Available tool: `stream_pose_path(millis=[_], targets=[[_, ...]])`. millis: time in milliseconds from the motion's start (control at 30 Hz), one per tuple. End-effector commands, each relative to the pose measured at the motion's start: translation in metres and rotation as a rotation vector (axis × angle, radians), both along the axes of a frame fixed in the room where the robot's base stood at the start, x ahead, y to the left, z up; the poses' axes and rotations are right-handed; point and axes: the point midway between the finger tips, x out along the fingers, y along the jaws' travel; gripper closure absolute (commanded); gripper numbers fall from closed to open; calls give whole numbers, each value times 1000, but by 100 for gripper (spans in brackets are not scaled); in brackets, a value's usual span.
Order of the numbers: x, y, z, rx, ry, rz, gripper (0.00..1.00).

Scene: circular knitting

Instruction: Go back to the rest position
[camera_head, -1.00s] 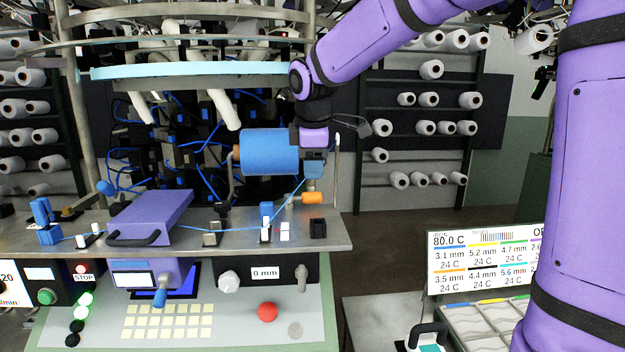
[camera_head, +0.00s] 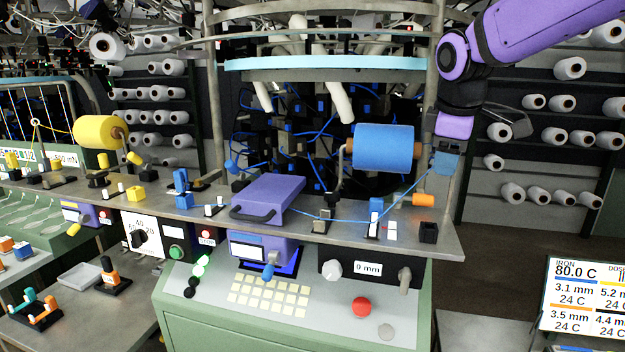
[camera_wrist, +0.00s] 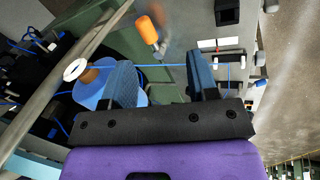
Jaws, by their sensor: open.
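My gripper (camera_head: 447,172) hangs open just right of the blue spool (camera_head: 384,147), with a small gap between them, above the right end of the machine's grey shelf. In the wrist view, its two blue fingers (camera_wrist: 163,66) are apart. A blue thread (camera_head: 335,218) runs from the guides on the shelf up toward the fingers. In the wrist view the thread crosses the gap between the fingers; I cannot tell whether it touches them. The blue spool (camera_wrist: 92,92) shows there partly behind the left finger.
An orange peg (camera_head: 423,200) stands close below my gripper. A light-blue ring (camera_head: 320,63) and upright posts surround the machine. A purple box (camera_head: 268,198) sits on the shelf (camera_head: 330,240). A yellow spool (camera_head: 100,131) is at left. The floor (camera_head: 505,270) right of the machine looks clear.

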Motion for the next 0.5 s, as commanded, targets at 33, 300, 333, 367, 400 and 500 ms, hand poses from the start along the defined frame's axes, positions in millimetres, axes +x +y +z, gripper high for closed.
stream_pose_path(millis=[33, 300, 333, 367, 400, 500], targets=[[-19, -4, 4, 23, -19, -57, 46], [-114, -19, 3, 181, -97, -401, 46], [-124, -21, 2, 201, -105, -439, 46], [-134, -22, 0, 220, -113, -477, 46], [-147, -24, -3, 246, -123, -526, 46], [-179, -27, -13, 314, -145, -649, 46]])
